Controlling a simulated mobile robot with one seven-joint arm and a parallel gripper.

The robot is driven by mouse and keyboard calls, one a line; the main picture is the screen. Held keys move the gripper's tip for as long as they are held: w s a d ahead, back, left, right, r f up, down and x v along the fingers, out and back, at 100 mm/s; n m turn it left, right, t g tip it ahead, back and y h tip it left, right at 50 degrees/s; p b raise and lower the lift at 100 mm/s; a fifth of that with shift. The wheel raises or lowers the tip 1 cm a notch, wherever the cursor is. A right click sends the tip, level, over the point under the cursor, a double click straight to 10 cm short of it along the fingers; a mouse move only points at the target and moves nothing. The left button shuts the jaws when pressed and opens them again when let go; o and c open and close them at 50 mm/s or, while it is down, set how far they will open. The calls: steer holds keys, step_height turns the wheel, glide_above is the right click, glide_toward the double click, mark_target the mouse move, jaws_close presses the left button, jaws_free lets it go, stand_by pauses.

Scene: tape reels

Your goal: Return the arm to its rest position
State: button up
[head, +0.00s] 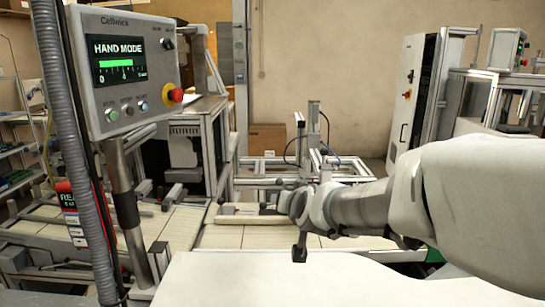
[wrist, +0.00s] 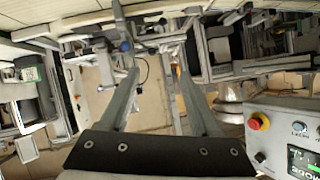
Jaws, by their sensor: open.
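In the wrist view my gripper (wrist: 157,75) shows two long grey fingers set wide apart. The space between them is empty and they touch nothing. The wrist view is upside down. No tape reel can be made out in either view.
A grey control box (head: 125,65) with a green "HAND MODE" screen and red stop button stands at left; it also shows in the wrist view (wrist: 285,135). Slatted conveyors (head: 290,238) and metal frames lie beyond the arm. A white cabinet (head: 412,95) stands at back right.

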steer(key=s+d+g+h+p, duration=0.1)
steer(key=s+d, duration=0.4)
steer(key=s, duration=0.9)
steer(key=s+d+n+g+h+p, duration=0.1)
steer(key=s+d+g+p, duration=0.2)
steer(key=s, duration=1.1)
steer(key=d+g, duration=0.2)
steer(key=g, duration=0.1)
steer(key=shift+d+r+n, duration=0.2)
steer(key=shift+r+n, duration=0.05)
steer(key=shift+n, duration=0.05)
steer(key=shift+o, duration=0.2)
